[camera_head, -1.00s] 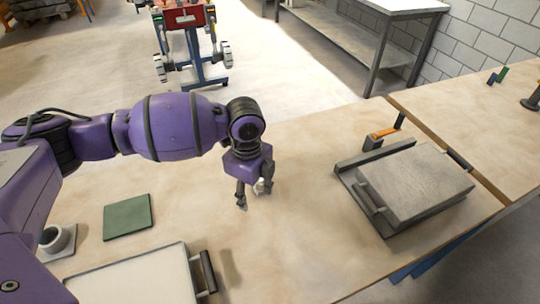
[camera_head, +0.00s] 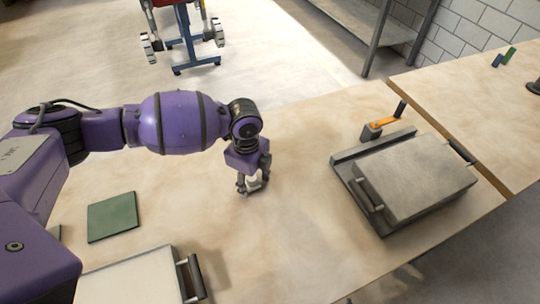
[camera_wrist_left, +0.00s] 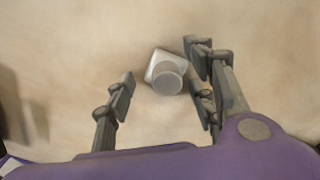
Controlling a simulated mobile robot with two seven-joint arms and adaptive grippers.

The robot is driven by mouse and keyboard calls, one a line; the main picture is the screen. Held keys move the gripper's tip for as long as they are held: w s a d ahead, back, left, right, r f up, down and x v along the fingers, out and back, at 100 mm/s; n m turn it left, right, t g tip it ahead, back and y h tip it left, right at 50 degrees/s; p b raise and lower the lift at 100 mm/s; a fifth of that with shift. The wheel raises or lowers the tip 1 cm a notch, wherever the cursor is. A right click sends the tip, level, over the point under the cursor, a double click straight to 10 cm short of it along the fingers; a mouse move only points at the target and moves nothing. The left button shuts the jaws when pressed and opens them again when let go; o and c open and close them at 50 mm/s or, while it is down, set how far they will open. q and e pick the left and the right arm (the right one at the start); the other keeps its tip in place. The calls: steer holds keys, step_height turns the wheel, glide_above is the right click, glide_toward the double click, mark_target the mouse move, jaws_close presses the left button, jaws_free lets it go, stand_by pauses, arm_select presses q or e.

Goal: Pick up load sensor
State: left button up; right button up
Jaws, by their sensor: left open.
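The load sensor (camera_wrist_left: 166,72) is a small pale block with a round grey top, seen in the left wrist view on the wooden table. It lies between the fingertips of my left gripper (camera_wrist_left: 160,90), close to the right-hand finger and farther from the left-hand one. In the head view my left gripper (camera_head: 254,184) points down at the table, with the load sensor (camera_head: 254,182) partly hidden between its fingers. The gripper is open. Whether the right-hand finger touches the sensor I cannot tell. My right gripper is not in view.
A green square mat (camera_head: 112,217) and a white tray with dark handles (camera_head: 130,280) lie to the left. The table between gripper and frame is clear.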

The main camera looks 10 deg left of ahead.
arm_select(q)
steer(key=shift+f, duration=0.3)
steer(key=c, duration=1.2)
steer(key=shift+r, duration=0.1)
